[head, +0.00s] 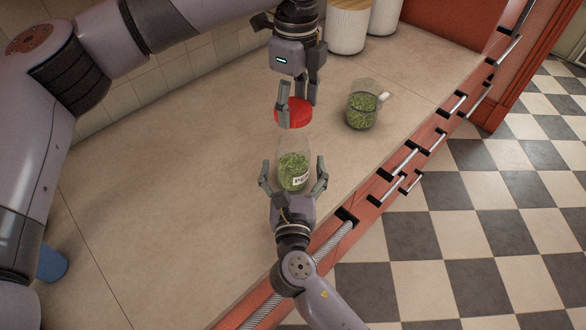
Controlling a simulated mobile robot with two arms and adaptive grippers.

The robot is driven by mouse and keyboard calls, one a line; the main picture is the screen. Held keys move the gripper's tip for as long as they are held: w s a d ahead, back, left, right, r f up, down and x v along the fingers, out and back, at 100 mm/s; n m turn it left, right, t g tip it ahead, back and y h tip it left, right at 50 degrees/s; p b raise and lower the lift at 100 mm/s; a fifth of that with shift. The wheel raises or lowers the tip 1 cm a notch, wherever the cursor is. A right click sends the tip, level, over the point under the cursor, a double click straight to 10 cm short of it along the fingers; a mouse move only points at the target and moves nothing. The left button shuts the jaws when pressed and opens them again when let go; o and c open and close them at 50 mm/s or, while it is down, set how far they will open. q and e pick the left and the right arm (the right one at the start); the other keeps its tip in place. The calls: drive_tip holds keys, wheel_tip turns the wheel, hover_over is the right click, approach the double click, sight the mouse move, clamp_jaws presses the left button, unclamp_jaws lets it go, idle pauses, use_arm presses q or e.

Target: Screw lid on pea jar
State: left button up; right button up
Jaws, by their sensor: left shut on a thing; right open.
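The pea jar (292,172) is clear glass with green peas and a white label, and it stands on the counter. The red lid (294,115) is held by my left gripper (297,95), which is shut on it. The lid is beyond the jar's mouth in the picture and looks apart from it; its exact height cannot be told. My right gripper (293,182) is open, with one finger on each side of the jar's lower part. Whether its fingers touch the glass cannot be told.
A clear jug (362,108) of peas with a handle stands to the right. White canisters (347,30) with wooden lids stand at the back. A blue object (52,263) is at the far left. The counter (170,190) is clear on the left; its red front edge has several drawer handles.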

drive_tip(key=shift+w, duration=2.15)
drive_tip(key=shift+c, duration=0.6)
drive_tip(key=c, duration=1.7)
use_arm(q)
hover_over(295, 146)
drive_tip(key=shift+f, duration=2.45)
drive_tip(key=shift+f, duration=0.9)
drive_tip(key=shift+f, duration=0.55)
